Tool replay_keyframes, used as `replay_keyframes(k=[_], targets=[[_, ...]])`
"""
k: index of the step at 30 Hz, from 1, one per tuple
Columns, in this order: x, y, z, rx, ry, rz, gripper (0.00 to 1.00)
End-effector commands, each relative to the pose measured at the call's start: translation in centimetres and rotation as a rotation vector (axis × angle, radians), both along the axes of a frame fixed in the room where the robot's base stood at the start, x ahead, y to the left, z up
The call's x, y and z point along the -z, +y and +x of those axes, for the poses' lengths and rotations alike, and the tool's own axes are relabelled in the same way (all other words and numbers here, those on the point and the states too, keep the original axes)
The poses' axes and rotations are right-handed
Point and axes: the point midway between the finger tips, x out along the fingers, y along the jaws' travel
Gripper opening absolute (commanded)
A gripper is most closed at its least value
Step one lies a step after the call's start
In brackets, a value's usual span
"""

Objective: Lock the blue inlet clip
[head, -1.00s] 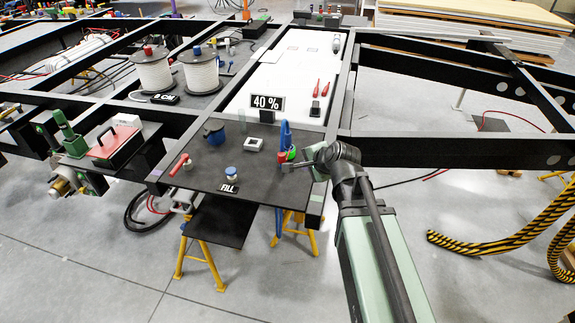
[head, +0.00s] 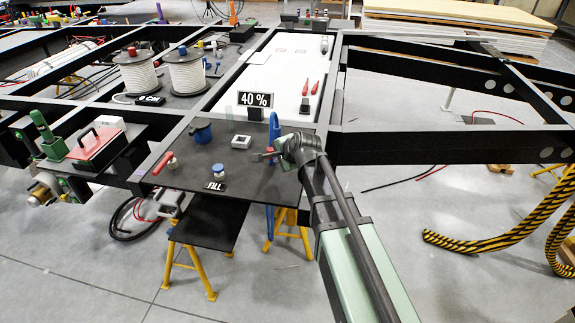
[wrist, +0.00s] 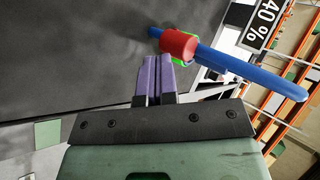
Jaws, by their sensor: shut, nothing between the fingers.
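In the wrist view a long blue bar (wrist: 245,72) runs from the upper middle to the right. A red cylinder (wrist: 178,44) with a thin green ring sits at it near the bar's left end. The blue bar also stands upright at the panel's right edge in the head view (head: 274,128). I cannot tell which blue part is the clip. My gripper (wrist: 156,62) has purple fingers, shut and empty, with tips just below the red cylinder; contact is unclear. In the head view my gripper (head: 262,156) is over the dark panel and hides most of the red part.
A 40 % sign (head: 256,99) stands behind. Black chassis beams (head: 430,146) extend right.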

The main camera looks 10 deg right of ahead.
Motion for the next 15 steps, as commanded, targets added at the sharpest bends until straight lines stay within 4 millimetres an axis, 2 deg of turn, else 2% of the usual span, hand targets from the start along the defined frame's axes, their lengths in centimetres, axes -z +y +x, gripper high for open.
replay_keyframes(k=[3, 15], targets=[[-0.09, 0.31, 1.0, -0.001, 0.0, -0.001, 0.0], [-0.09, 0.29, 1.37, 0.001, 0.0, -0.001, 0.0]])
